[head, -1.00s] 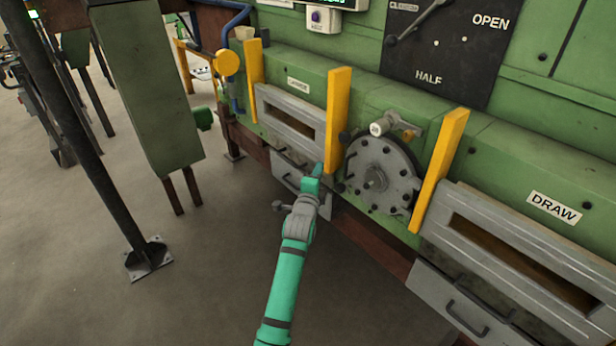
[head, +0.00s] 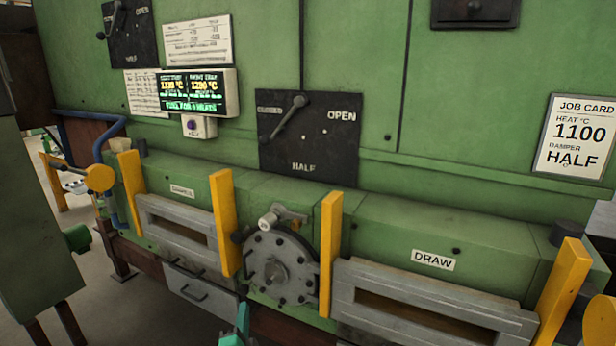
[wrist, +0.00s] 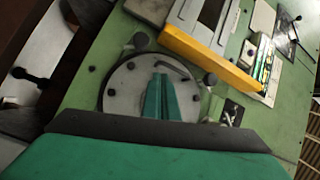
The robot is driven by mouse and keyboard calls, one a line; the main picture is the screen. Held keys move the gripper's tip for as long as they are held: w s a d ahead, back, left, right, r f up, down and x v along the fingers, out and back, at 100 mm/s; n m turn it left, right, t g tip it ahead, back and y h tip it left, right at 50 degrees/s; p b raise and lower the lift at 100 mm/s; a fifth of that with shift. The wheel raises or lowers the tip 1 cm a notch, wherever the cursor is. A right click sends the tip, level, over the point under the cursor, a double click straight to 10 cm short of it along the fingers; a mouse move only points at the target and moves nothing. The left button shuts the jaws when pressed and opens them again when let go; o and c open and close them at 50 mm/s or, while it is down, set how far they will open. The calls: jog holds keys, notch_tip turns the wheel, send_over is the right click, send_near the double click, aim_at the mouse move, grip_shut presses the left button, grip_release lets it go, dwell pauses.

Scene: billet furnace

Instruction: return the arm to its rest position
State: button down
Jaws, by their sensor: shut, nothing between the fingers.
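My gripper (head: 243,318) shows only as a teal tip at the bottom edge of the head view, below the round bolted plate (head: 270,262). The rest of my arm is almost wholly out of that view. In the wrist view my gripper (wrist: 160,98) has its two green fingers together with nothing between them. The fingers appear in front of the round bolted plate (wrist: 122,92); I cannot tell the gap between them.
Yellow posts (head: 330,250) stick out beside the grey charge door frame (head: 165,225) and draw door frame (head: 440,300). A black lever panel (head: 330,150) and lit display (head: 197,92) are above. A green cabinet (head: 35,220) stands at left. Some bare floor (head: 120,310) shows at lower left.

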jog(key=s+d+f+n, duration=0.3)
jog(key=s+d+f, duration=0.25)
jog(key=s, duration=0.35)
jog(key=s+d+f+n+g, duration=0.1)
jog(key=s+d+f+n, duration=0.25)
jog(key=s+d, duration=0.45)
jog(key=s+d+f+n, duration=0.3)
jog(key=s+d+f, duration=0.2)
jog(key=s, duration=0.5)
jog(key=s+r+n+g+h, duration=0.1)
jog(key=s+r, duration=0.1)
jog(key=s, duration=1.1)
jog(key=s+r+n+h, duration=0.1)
jog(key=s+r+n, duration=0.1)
jog(key=s, duration=1.2)
jog(key=shift+s+d+r+g, duration=0.2)
jog(key=shift+r+g, duration=0.2)
jog(key=shift+r, duration=0.45)
